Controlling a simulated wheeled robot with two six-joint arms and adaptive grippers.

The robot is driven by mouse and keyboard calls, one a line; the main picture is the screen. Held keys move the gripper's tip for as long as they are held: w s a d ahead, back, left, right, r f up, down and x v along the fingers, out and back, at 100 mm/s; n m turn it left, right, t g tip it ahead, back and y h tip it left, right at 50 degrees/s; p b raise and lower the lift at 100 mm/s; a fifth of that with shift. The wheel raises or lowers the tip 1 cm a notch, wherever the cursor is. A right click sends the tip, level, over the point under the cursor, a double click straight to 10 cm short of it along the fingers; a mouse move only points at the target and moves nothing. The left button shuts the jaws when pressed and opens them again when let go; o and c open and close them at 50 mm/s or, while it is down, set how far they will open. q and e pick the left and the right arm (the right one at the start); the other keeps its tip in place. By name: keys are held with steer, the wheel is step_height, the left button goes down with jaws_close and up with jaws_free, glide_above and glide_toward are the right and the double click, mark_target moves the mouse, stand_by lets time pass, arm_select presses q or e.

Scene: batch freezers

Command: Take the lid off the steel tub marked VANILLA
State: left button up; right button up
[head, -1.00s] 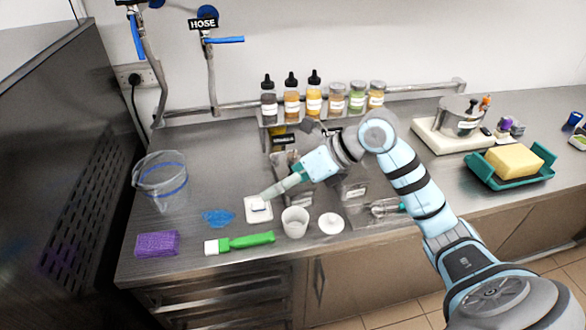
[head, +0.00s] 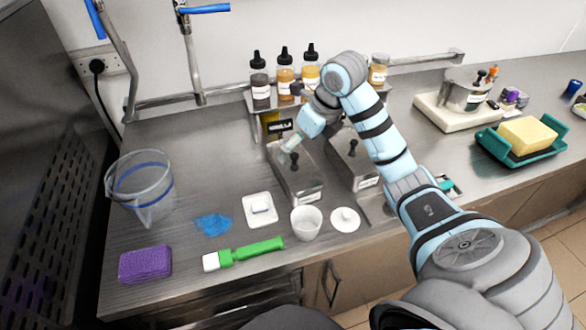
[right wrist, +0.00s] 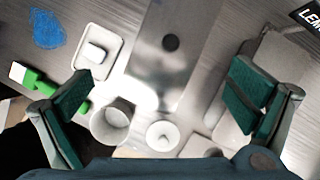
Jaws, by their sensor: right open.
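A steel tub (head: 300,190) stands on the counter in front of a black VANILLA sign (head: 284,126). Its steel lid (head: 306,165) is on, with a black knob (head: 295,158) on top. My right gripper (head: 290,144) is over the back left part of this lid. Its teal-padded fingers (right wrist: 162,90) are wide apart, with nothing between them. I cannot tell its exact height above the knob. My left gripper is not in view.
A second steel tub (head: 367,182) stands close to the right, partly behind my arm. Bottles (head: 285,75) line a shelf behind. A white cup (head: 306,223), white dish (head: 260,221), green brush (head: 250,250), purple sponge (head: 145,264) and clear jug (head: 140,190) stand in front and left.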

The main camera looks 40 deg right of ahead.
mark_target(295, 159)
steer(key=shift+w+f, duration=0.15)
steer(key=shift+f, duration=0.55)
steer(key=x, duration=0.4)
steer(key=p+x, duration=0.1)
steer(key=x, duration=0.1)
steer(key=shift+w+d, duration=0.25)
steer(key=shift+w, duration=0.2)
steer(key=shift+s+r, duration=0.1)
steer(key=shift+s, duration=0.1)
steer(key=shift+c, duration=0.6)
steer(key=c, duration=1)
steer(key=shift+s, duration=0.15)
steer(key=c, duration=0.9)
steer(key=shift+a, duration=0.1)
steer(key=shift+c, duration=1.2)
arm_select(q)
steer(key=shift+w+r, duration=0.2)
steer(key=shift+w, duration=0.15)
arm_select(e)
steer(key=shift+s+a, duration=0.1)
steer(key=shift+a, duration=0.1)
steer(key=shift+c, duration=0.6)
jaws_close()
